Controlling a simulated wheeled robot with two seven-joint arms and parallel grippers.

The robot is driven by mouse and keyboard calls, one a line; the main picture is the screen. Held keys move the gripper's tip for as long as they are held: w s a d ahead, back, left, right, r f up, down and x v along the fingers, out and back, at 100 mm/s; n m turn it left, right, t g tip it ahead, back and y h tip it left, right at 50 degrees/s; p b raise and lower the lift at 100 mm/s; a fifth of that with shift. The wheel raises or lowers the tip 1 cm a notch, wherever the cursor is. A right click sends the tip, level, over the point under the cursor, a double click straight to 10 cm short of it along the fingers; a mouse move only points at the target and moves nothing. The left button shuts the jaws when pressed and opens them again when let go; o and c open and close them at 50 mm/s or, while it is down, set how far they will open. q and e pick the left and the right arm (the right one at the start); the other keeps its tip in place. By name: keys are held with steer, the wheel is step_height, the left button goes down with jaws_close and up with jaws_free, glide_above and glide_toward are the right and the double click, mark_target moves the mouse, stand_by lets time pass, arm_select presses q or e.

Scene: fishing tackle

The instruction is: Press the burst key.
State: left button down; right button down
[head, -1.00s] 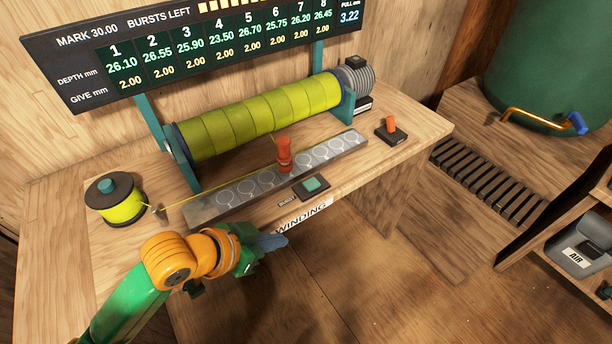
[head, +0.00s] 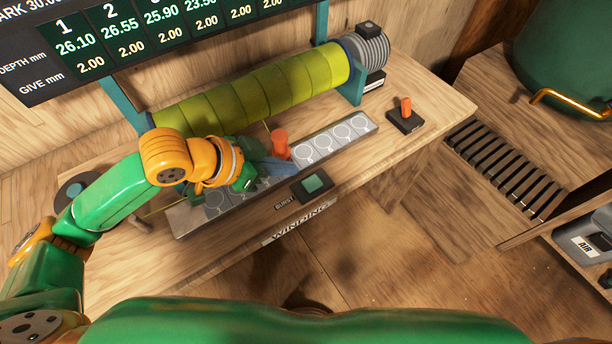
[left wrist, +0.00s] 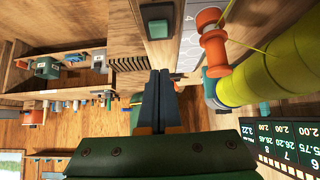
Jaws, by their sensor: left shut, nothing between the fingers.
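The burst key (head: 314,184) is a teal square button in a dark housing at the bench's front edge, beside a "BURST" label. It also shows at the top of the left wrist view (left wrist: 158,29). My left gripper (head: 290,169) is shut and empty, above the metal strip just left of the key. In the left wrist view its blue fingers (left wrist: 158,88) lie together, apart from the key. The right gripper is not in view.
The yellow-green roller (head: 250,95) lies behind. An orange lever switch (head: 405,116) stands at the right. The bench front right of the key is clear.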

mark_target(318, 180)
arm_select(q)
steer(key=x, duration=0.6)
steer(key=shift+d, duration=0.1)
step_height(318, 180, down, 4)
steer(key=shift+w+d+r, duration=0.1)
steer(key=shift+d+r, duration=0.05)
steer(key=shift+r, duration=0.1)
steer(key=shift+w+f, duration=0.1)
steer(key=shift+f, duration=0.35)
arm_select(e)
steer(key=shift+w+r, duration=0.25)
steer(key=shift+w, duration=0.1)
